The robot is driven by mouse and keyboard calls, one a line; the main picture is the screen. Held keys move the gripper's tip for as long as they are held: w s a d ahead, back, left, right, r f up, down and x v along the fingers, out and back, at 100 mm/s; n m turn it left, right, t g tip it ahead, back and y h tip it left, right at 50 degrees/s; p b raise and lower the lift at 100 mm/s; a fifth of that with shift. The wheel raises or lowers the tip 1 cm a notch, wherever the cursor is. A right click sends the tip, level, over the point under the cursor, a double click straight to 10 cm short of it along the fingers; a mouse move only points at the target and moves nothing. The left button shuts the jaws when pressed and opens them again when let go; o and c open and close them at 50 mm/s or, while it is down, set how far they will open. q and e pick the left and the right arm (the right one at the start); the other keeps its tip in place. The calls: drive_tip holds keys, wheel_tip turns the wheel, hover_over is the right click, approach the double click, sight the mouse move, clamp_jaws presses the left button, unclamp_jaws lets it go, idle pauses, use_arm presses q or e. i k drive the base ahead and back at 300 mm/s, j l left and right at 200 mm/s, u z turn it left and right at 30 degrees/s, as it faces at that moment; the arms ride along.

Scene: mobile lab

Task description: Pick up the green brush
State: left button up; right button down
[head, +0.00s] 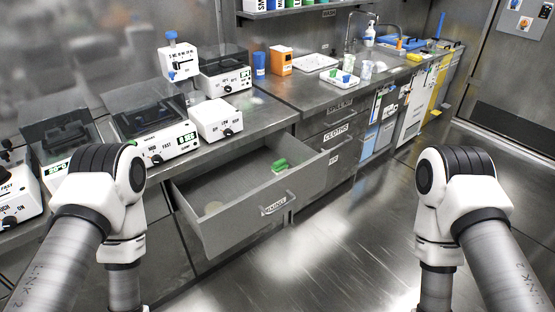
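Neither gripper shows, as both are below the picture's edge.
The floor (340,235) between my arms is clear.

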sight(280, 165)
drive_tip(key=i+l+z, duration=0.15)
drive_tip(key=i+l, duration=0.15)
drive_tip(key=i, duration=0.2)
drive_tip(key=i+l+z, duration=0.2)
drive_tip(key=i, duration=0.3)
drive_tip(key=l, duration=0.1)
